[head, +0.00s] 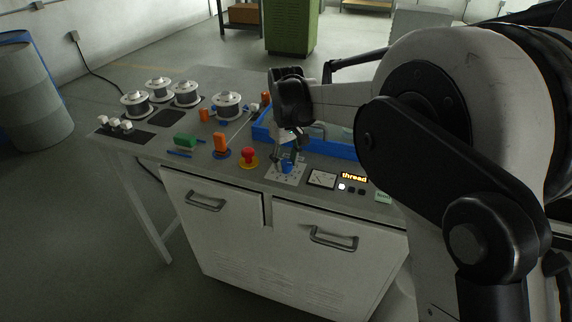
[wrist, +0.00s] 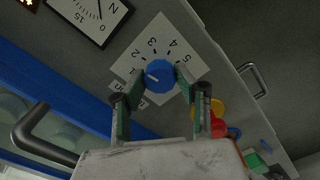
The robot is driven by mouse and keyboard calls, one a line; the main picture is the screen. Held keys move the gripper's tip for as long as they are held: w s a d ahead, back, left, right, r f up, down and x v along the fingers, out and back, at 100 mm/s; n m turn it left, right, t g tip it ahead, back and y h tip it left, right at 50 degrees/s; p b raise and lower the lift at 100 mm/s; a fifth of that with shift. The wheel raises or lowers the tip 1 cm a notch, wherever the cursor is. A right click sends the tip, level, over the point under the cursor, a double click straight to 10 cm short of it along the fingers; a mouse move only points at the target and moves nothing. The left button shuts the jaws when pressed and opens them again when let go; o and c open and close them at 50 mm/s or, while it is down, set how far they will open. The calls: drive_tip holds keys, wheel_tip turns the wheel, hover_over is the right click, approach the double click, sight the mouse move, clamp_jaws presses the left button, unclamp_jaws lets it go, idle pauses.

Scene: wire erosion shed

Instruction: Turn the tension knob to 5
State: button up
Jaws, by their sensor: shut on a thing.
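The tension knob is a blue round knob (wrist: 160,73) on a white square dial plate (wrist: 150,45) with numbers around it. In the wrist view my gripper (wrist: 158,79) has one finger on each side of the knob and is shut on it. A white mark on the knob faces the left of the picture, towards the low-number side near 1; its exact reading is too small to tell. The 5 lies on the upper right of the dial. In the head view the blue knob (head: 287,168) shows beneath my gripper (head: 288,157) on the bench top.
A red mushroom button (head: 249,154) on a yellow base stands left of the dial. A gauge (head: 321,179) and a lit "thread" display (head: 354,178) are to the right. A blue tray (head: 335,150) lies behind.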

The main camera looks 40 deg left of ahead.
sight(286, 162)
drive_tip(key=m+b, duration=0.1)
drive_tip(key=m, duration=0.5)
drive_tip(key=shift+m+b, duration=0.3)
drive_tip(key=shift+b, duration=0.05)
drive_tip(key=m+b, duration=0.1)
drive_tip(key=m, duration=1)
drive_tip(key=shift+m+b, duration=0.3)
drive_tip(key=shift+b, duration=0.05)
drive_tip(key=m, duration=0.5)
drive_tip(key=shift+m, duration=0.3)
drive_tip(key=o, duration=1.2)
drive_tip(key=shift+c, duration=0.2)
drive_tip(key=shift+r, duration=0.1)
wheel_tip(286, 162, up, 12)
